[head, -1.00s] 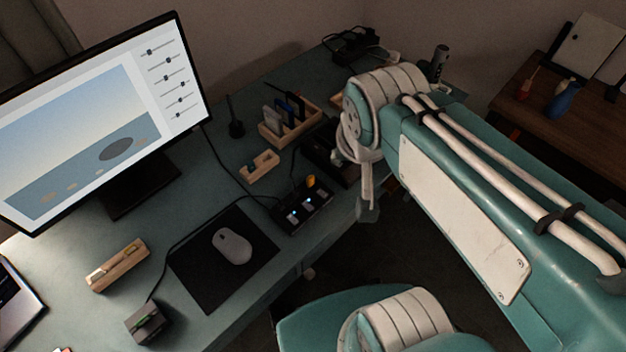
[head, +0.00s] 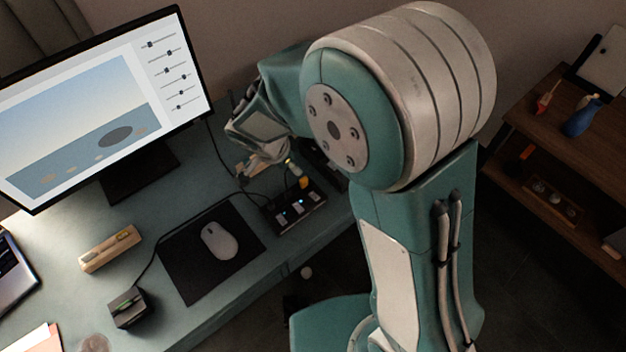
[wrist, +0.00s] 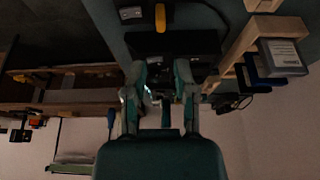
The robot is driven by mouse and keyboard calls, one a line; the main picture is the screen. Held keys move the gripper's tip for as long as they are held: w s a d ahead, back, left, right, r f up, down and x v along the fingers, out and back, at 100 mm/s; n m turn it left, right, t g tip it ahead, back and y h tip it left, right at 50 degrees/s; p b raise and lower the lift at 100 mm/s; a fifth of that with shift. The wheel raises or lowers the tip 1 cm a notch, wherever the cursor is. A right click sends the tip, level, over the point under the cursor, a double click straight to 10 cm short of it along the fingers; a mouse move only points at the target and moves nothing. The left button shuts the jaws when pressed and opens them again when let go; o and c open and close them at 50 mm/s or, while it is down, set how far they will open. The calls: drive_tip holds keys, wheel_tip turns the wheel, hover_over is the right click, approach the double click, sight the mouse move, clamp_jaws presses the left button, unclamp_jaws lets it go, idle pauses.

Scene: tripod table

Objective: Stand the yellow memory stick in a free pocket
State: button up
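A small yellow piece, which looks like the yellow memory stick (head: 304,182), stands up from the black hub (head: 293,210) with lit ports. It also shows at the top of the wrist view (wrist: 160,17). My gripper (wrist: 160,72) is open and empty in the wrist view, with its fingers apart below the yellow piece and not around it. In the head view my arm reaches over the desk behind the hub and hides much of the fingers. The wooden rack (wrist: 238,48) with a grey drive (wrist: 281,58) and a blue one (wrist: 251,72) is at the wrist view's right.
A mouse (head: 219,240) lies on a black mat (head: 190,273). A wooden block (head: 98,260) with small items and a dark box (head: 129,308) stand to its left. The monitor (head: 90,110) stands behind. Cables run near the hub. My arm hides the back of the desk.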

sight(303, 180)
drive_tip(key=x, duration=0.2)
drive_tip(key=a+x, duration=0.1)
drive_tip(key=x, duration=0.2)
drive_tip(key=shift+w+f, duration=0.1)
drive_tip(key=shift+f, duration=0.2)
drive_tip(key=x, duration=0.5)
drive_tip(key=shift+d, duration=0.35)
drive_tip(key=shift+f, duration=0.3)
drive_tip(key=shift+a, duration=0.1)
drive_tip(key=shift+c, duration=0.3)
clamp_jaws()
